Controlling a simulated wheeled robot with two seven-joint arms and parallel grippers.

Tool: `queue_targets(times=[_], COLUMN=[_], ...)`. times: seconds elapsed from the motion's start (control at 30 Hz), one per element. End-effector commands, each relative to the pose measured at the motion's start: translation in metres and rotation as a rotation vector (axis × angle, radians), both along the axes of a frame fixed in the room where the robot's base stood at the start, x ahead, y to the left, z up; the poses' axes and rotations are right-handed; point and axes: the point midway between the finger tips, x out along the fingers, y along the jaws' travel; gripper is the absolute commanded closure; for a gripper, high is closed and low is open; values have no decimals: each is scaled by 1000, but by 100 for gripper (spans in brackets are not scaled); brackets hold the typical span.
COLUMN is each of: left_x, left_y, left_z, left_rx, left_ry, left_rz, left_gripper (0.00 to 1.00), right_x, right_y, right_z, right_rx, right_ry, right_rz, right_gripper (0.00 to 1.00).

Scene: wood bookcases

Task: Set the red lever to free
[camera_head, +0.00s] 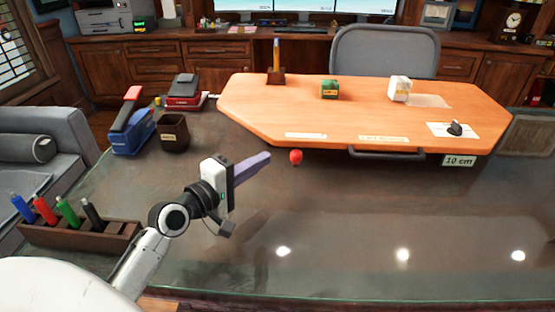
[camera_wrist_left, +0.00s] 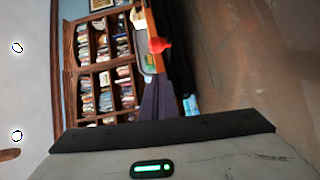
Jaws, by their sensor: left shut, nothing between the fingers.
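The red lever's round knob (camera_head: 296,157) sticks out just below the front edge of the orange wooden board (camera_head: 330,118), left of its middle. The knob also shows in the left wrist view (camera_wrist_left: 159,45), near the top. My left gripper (camera_head: 264,158) has purple fingers, shut and empty. Its tips point right toward the knob and look a short way left of it, apart from it. The shut fingers also show in the left wrist view (camera_wrist_left: 158,100). The lever's shaft and any free marking are not readable. My right gripper is not in view.
A grey handle (camera_head: 385,154) and a "10 cm" tag (camera_head: 459,160) sit at the board's front edge. A pen rack (camera_head: 80,236), blue stapler (camera_head: 132,134) and brown cup (camera_head: 174,134) stand at left. The glossy dark desk in front is largely clear.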

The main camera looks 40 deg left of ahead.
Motion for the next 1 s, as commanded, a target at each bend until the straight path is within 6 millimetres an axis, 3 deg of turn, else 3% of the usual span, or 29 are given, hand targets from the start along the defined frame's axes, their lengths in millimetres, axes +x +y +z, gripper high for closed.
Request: queue_targets(times=[0.03, 0.3, 1.0], left_x=[10, 29, 32], left_y=[-1, -28, -37], left_z=[1, -3, -2], left_rx=[-1, -1, 0], left_ry=[-3, 0, 1], left_rz=[0, 0, -1], left_gripper=[100, 100, 100], right_x=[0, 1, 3], right_y=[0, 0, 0], right_z=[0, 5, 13], right_rx=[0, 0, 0], right_ry=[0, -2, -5], right_rz=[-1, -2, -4], right_gripper=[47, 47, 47])
